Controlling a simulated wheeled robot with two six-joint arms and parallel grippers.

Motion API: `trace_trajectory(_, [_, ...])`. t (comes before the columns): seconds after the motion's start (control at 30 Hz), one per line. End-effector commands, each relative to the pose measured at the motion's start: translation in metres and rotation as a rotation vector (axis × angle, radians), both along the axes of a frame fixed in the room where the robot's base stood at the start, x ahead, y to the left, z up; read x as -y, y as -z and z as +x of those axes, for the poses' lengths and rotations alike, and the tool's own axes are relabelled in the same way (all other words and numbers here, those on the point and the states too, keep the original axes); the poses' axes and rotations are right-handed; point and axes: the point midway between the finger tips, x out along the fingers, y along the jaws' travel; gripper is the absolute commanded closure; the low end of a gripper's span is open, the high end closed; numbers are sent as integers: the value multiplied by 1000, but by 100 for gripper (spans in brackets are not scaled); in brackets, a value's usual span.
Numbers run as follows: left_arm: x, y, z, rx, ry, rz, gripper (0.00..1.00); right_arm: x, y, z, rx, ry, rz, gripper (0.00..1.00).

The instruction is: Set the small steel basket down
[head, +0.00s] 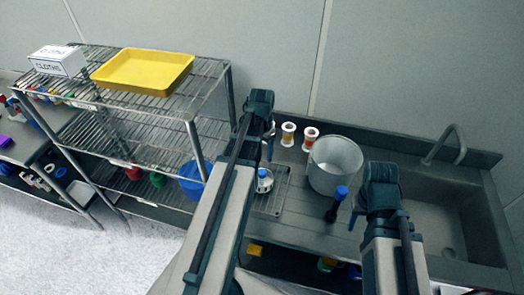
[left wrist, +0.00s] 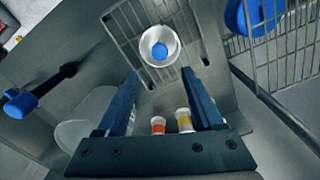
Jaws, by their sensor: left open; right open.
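The small steel basket (head: 264,185) looks like a round pale metal cup with something blue in it. It sits on the wire rack on the counter, partly beside my left arm in the head view. In the left wrist view the basket (left wrist: 147,51) is just beyond the fingertips, apart from them. My left gripper (left wrist: 160,73) is open with nothing between its fingers. It also shows in the head view (head: 266,130), where its fingers are hard to make out. My right gripper (head: 377,200) is open over the counter, right of the large pot; its fingertips are mostly hidden.
A dark blue-topped tool (head: 337,203) stands in front of the pot. The sink (head: 435,215) is at right. A wire shelf with a yellow tray (head: 143,70) is at left.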

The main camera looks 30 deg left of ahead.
Motion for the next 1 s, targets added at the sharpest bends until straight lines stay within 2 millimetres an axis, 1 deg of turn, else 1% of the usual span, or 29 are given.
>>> trace_trajectory(0.03, [0,-4,0,0,0,0,32,0,-4,0,0,0,0,50])
trace_trajectory(0.27, [0,-3,0,0,0,0,32,0,-3,0,0,1,0,50])
trace_trajectory(0.37, [7,-3,-1,-2,6,1,32,0,-3,0,0,1,0,50])
trace_trajectory(0.47, [38,-3,-6,-9,27,7,32,0,-3,0,0,0,0,50])
trace_trajectory(0.57, [88,-3,-18,-20,58,22,32,0,-3,0,0,0,0,50])
trace_trajectory(0.6, [110,-3,-25,-25,71,30,32,0,-3,0,0,0,0,50])
trace_trajectory(0.67, [141,-3,-37,-30,90,41,32,0,-3,0,0,0,0,50])
trace_trajectory(0.7, [160,-3,-45,-34,101,48,32,0,-3,0,0,0,0,50])
trace_trajectory(0.8, [200,-4,-66,-38,125,68,32,0,-3,0,0,0,0,50])
trace_trajectory(0.9, [229,-4,-85,-39,144,85,32,0,-3,0,0,0,0,50])
trace_trajectory(1.0, [247,-4,-99,-38,155,97,32,0,-3,0,0,0,0,50])
